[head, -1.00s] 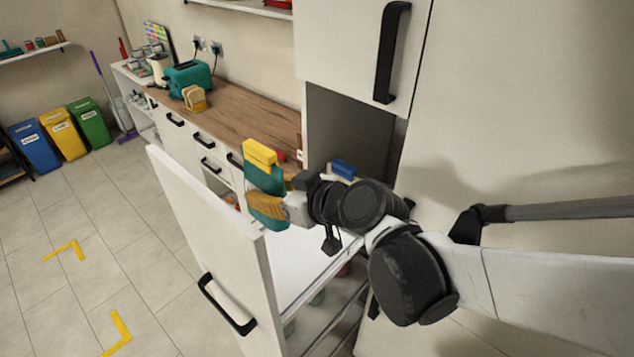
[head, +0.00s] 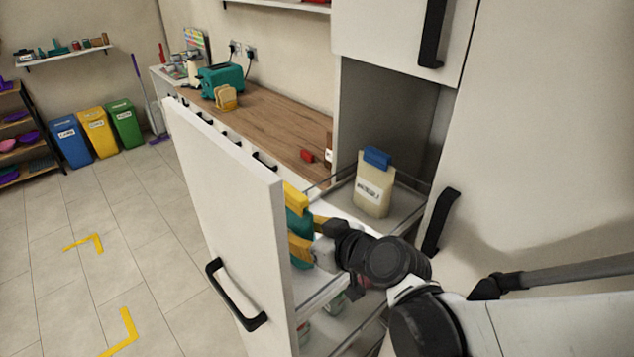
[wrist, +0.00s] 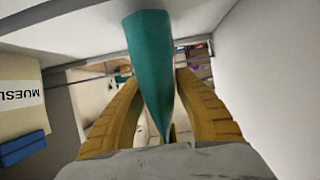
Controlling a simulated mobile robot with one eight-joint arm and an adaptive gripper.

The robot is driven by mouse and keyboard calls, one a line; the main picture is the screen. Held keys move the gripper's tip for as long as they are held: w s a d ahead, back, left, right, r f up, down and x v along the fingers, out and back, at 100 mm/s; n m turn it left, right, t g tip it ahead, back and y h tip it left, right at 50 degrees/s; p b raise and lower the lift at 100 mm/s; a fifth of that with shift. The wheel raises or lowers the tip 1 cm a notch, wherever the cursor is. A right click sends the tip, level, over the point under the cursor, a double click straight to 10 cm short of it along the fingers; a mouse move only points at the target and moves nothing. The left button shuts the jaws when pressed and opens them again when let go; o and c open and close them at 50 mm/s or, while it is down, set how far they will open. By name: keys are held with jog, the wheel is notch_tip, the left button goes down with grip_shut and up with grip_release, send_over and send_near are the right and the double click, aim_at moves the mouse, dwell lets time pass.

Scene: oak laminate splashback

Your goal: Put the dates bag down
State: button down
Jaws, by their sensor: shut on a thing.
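The dates bag (head: 299,224) is teal with a yellow clip (head: 295,197) on top. My gripper (head: 301,250), with ribbed yellow fingers, is shut on it. In the head view the bag is upright just behind the tall white front of the pull-out unit (head: 225,205), which hides its left part. It is over the unit's upper tray (head: 345,212); I cannot tell whether it touches the tray. In the wrist view the teal bag (wrist: 150,65) stands between my two fingers (wrist: 160,115). Its label is not visible.
A cream muesli bag (head: 373,192) with a blue clip stands farther back on the same tray, with bare tray beside it. Jars (head: 335,303) sit on a lower level.

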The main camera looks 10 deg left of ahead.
notch_tip(320, 180, down, 2)
jog(key=shift+w+f+b, duration=0.1)
jog(key=shift+b, duration=0.2)
jog(key=c, duration=1)
grip_release()
jog(key=p+v, duration=0.4)
jog(key=v, duration=0.8)
jog(key=s+d+m+h, duration=0.1)
jog(key=d+m+h, duration=0.2)
jog(key=d, duration=0.4)
jog(key=s+d+r+m+g+h, duration=0.1)
jog(key=s+d+m+h, duration=0.1)
jog(key=d, duration=0.5)
jog(key=s+d+m+h, duration=0.2)
jog(key=d+m+h, duration=0.2)
jog(key=d, duration=0.3)
jog(key=shift+r+m+g+h, duration=0.3)
jog(key=shift+m+h, duration=0.1)
jog(key=shift+h, duration=0.1)
jog(key=shift+w, duration=0.1)
